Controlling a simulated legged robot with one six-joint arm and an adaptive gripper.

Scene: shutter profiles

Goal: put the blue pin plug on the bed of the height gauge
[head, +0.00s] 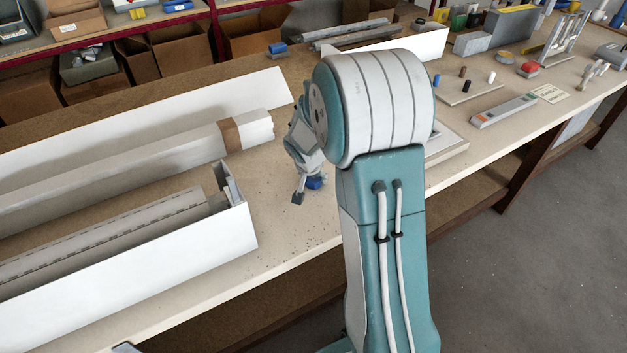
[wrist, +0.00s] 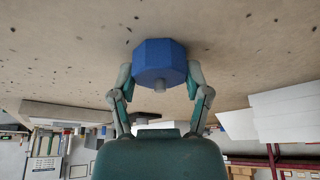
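The blue pin plug (wrist: 160,62) is a faceted blue block with a short grey pin, near the speckled bench top in the wrist view. My gripper (wrist: 160,76) has one finger on each side of it, with no clear gap. In the head view the plug (head: 314,183) shows as a small blue patch beside my gripper's fingertip (head: 298,197), left of my arm. Whether it touches the bench is unclear. I cannot identify the height gauge surely; a pale flat slab (head: 446,142), partly hidden by my arm, may be its bed.
White and grey shutter profiles (head: 130,250) fill the bench's left. Bare bench top (head: 285,225) lies around the gripper.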

